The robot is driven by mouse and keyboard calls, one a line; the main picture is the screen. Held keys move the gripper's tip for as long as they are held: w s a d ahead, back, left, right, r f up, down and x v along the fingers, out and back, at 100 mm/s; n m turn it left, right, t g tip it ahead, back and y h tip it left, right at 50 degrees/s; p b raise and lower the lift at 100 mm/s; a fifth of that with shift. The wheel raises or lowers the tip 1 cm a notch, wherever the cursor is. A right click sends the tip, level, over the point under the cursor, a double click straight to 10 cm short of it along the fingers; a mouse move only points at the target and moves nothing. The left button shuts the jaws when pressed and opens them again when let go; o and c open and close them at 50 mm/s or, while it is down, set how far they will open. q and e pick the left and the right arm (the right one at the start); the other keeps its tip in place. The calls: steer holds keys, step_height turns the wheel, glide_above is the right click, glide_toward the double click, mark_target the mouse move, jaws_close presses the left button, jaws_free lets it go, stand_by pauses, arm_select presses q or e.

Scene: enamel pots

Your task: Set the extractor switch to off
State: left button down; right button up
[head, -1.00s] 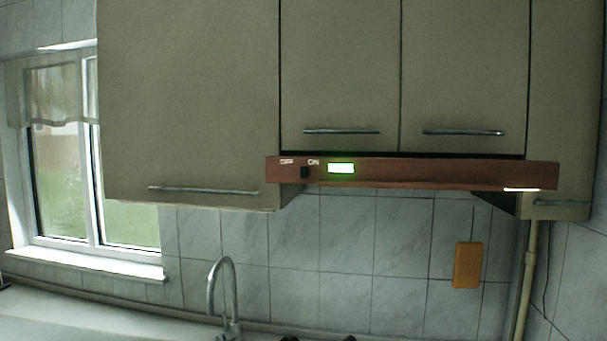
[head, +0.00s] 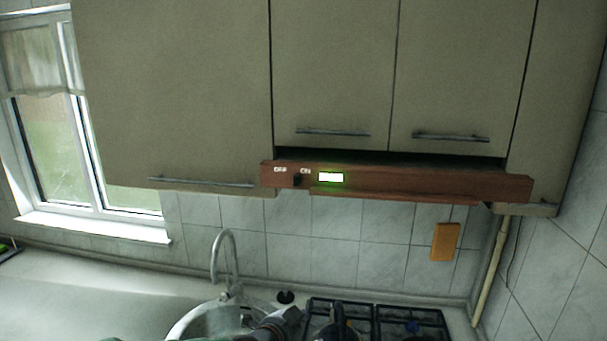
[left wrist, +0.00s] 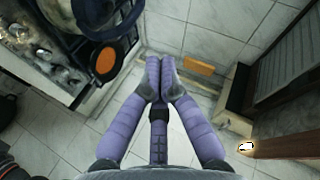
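The extractor (head: 420,185) is a reddish-brown hood strip below the wall cabinets in the head view. Its small black switch (head: 297,180) sits by the ON label, right of the OFF label. A panel (head: 331,178) beside it glows white with a green edge. My left gripper (head: 289,316) is low in the head view, over the counter and well below the switch. In the left wrist view its purple fingers (left wrist: 160,76) meet at the tips with nothing seen between them. The hood's brown edge (left wrist: 292,146) shows at right there. My right gripper is not identifiable.
A gas hob (head: 375,318) with dark cookware stands at the bottom, beside a round sink (head: 190,325) and tall tap (head: 230,262). Cabinets (head: 335,70) hang above the hood. An orange block (head: 445,242) is on the tiled wall. Space before the switch looks clear.

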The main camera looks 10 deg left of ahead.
arm_select(q)
step_height(320, 180, up, 17)
steer(key=m+t+h+p, duration=0.1)
steer(key=m+t+p, duration=0.1)
steer(key=m+p, duration=0.1)
steer(key=m+t+h+p, duration=0.1)
steer(key=m+t+p, duration=0.2)
steer(key=m+p, duration=0.1)
glide_toward(313, 178)
steer(key=s+d, duration=0.2)
steer(key=s, duration=0.2)
steer(key=p+x, duration=0.1)
steer(key=x, duration=0.8)
steer(key=shift+d, duration=0.25)
steer(key=shift+w+a, duration=0.25)
steer(key=shift+a, duration=0.4)
steer(key=shift+w+a, duration=0.2)
steer(key=shift+a, duration=0.75)
steer(key=shift+a+p, duration=0.25)
steer(key=shift+p, duration=0.05)
arm_select(e)
step_height(313, 178, up, 10)
